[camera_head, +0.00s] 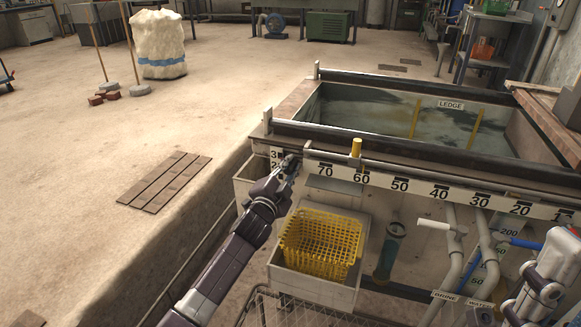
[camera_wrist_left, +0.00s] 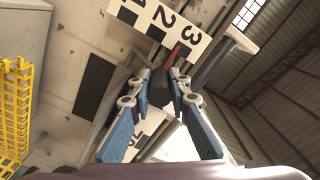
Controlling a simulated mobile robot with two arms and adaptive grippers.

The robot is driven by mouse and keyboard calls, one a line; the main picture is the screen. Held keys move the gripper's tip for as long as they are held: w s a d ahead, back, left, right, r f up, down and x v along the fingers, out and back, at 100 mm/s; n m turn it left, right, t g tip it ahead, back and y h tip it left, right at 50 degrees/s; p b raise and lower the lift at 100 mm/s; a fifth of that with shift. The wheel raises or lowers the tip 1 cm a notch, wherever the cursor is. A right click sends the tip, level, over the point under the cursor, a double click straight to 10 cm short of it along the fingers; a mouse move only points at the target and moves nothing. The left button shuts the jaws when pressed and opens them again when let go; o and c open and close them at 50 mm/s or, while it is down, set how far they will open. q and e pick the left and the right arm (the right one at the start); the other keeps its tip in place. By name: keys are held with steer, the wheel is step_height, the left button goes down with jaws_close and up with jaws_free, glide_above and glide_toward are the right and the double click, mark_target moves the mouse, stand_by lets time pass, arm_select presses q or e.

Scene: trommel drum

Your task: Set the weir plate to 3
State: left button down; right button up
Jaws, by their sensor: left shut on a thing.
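My left gripper (camera_head: 290,163) is at the near left corner of the tank, beside the short number scale (camera_head: 276,156). In the left wrist view, my left gripper (camera_wrist_left: 170,88) is shut on a dark round handle (camera_wrist_left: 160,90), its blue-grey fingers on either side. A red pointer (camera_wrist_left: 179,54) extends from the handle area toward the scale (camera_wrist_left: 163,17) marked 1, 2, 3, with its tip close to the 3. The weir plate itself cannot be made out. Part of my right arm (camera_head: 545,272) shows at the lower right; its finger state is unclear.
The tank (camera_head: 400,115) holds murky water, with a long scale (camera_head: 440,193) along its front. A yellow basket (camera_head: 320,243) sits in a pale bin below. Pipes and valves (camera_head: 480,250) stand at the right. The floor at left is mostly open.

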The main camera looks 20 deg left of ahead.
arm_select(q)
steer(key=shift+r, duration=0.8)
steer(key=c, duration=1.8)
jaws_free()
steer(key=shift+f, duration=0.15)
steer(key=shift+s+f, duration=0.1)
steer(key=shift+s, duration=0.45)
steer(key=s, duration=1.1)
steer(key=shift+a, duration=0.2)
